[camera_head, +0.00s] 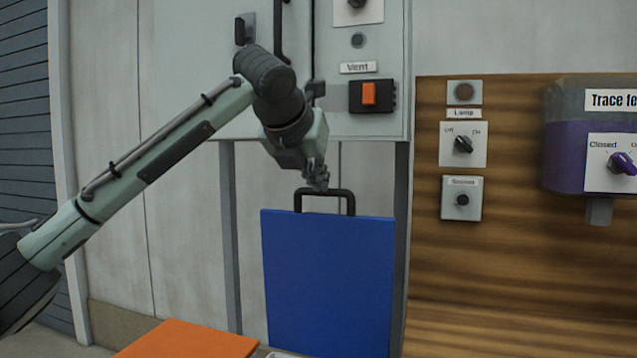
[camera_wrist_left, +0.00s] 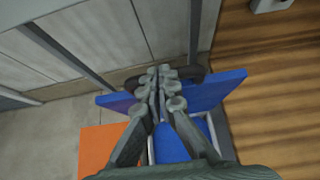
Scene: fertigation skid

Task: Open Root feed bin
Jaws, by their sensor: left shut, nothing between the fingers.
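A blue panel (camera_head: 328,280) with a black bar handle (camera_head: 351,200) on its top edge stands upright, like a raised lid. No "Root feed" label is readable. My left gripper (camera_head: 318,186) is at the handle, its fingers shut with nothing held. In the left wrist view, the closed fingertips (camera_wrist_left: 162,78) are over the upper edge of the blue panel (camera_wrist_left: 225,90), beside the dark handle (camera_wrist_left: 192,76). Whether they touch it I cannot tell. A pale box edge shows below the panel, mostly hidden. My right gripper is out of view.
An orange lid (camera_head: 190,340) lies low to the left of the blue panel. A grey cabinet (camera_head: 340,110) with an orange switch (camera_head: 369,93) hangs above. A wooden panel (camera_head: 530,250) with knobs and a purple tank (camera_head: 575,155) are on the right.

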